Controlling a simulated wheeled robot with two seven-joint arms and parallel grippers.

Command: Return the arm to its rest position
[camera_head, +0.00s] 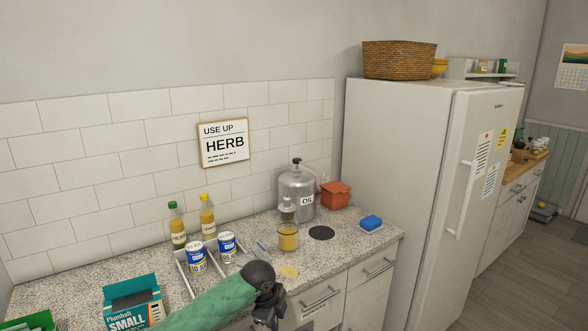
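My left arm, in a green sleeve, comes in from the bottom left over the counter's front edge. It ends in a dark rounded joint, with dark parts of what looks like my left gripper (269,314) hanging below it in front of the drawers. The fingers are too small and dark to tell whether they are open or shut, and I see no object held there. My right gripper is not in view.
The speckled counter (342,246) holds two bottles (178,228), two cans (196,258), a teal box (133,303), a metal dispenser (296,190), a glass jar (288,238), a red container (335,194) and a blue sponge (371,222). A white fridge (410,150) stands to the right.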

